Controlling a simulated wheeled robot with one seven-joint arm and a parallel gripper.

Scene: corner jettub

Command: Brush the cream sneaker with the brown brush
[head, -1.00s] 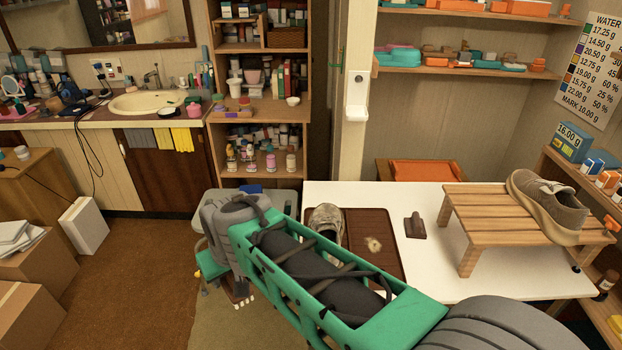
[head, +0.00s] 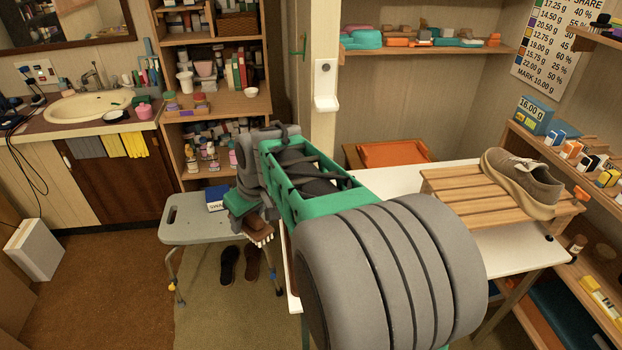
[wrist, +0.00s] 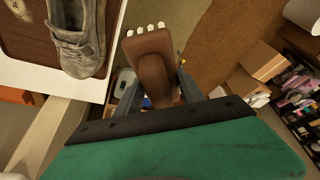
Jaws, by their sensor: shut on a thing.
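My gripper (head: 250,208) is shut on the brown brush (head: 259,229), left of the white table in the head view. In the wrist view the brush (wrist: 152,62) sits between the fingers, its pale bristle tufts at the far end. A pale, greyish-cream sneaker (wrist: 80,40) lies on a dark brown mat (wrist: 28,35) at the upper left of the wrist view. The brush is apart from it, off the table edge. In the head view my arm hides this sneaker and mat. A taupe sneaker (head: 522,180) stands on the slatted wooden rack (head: 465,190).
A grey stool (head: 190,222) with a blue box (head: 217,197) stands left of my gripper. Dark shoes (head: 240,263) lie on the floor mat below. The white table (head: 395,180) carries the rack. Shelves (head: 560,165) line the right side. Brown floor at left is open.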

